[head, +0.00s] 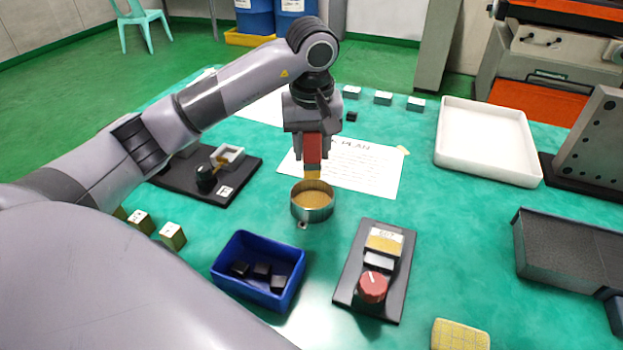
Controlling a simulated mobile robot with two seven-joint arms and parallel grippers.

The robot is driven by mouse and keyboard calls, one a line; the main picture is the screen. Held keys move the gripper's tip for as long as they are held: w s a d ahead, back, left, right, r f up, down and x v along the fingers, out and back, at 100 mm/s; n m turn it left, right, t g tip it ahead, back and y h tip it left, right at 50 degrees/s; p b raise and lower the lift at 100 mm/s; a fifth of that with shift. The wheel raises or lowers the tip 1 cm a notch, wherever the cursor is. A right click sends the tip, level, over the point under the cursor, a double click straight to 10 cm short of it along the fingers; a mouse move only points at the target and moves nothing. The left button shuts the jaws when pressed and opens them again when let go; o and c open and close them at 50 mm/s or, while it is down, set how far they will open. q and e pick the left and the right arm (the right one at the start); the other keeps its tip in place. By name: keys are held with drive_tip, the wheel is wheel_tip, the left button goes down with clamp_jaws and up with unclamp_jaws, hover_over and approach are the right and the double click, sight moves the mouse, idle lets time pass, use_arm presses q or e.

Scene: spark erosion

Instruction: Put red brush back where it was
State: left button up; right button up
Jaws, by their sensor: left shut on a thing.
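My left gripper (306,126) points down and is shut on the red brush (312,149), gripping its upper part. The brush hangs upright with its tan bristles lowest. The bristles are over the back part of a round metal cup (311,213) with a tan inside. I cannot tell whether the bristle tips touch the cup. My right gripper is not in view.
A printed paper (370,170) lies behind the cup. A blue bin (240,250) with black blocks is at front left, a black panel with a red knob (373,287) at front right. A white tray (480,145) stands at back right. The table between panel and tray is clear.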

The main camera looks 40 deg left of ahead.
use_arm(q)
wheel_tip(320, 180, down, 7)
drive_tip(key=shift+f, duration=0.2)
idle(0.3)
drive_tip(key=shift+f, duration=0.15)
drive_tip(key=o, duration=1)
drive_tip(key=shift+o, duration=0.2)
drive_tip(key=r, duration=0.8)
drive_tip(key=s+r, duration=0.1)
drive_tip(key=r, duration=0.3)
drive_tip(key=shift+s+d+r, duration=0.1)
drive_tip(key=shift+d, duration=0.3)
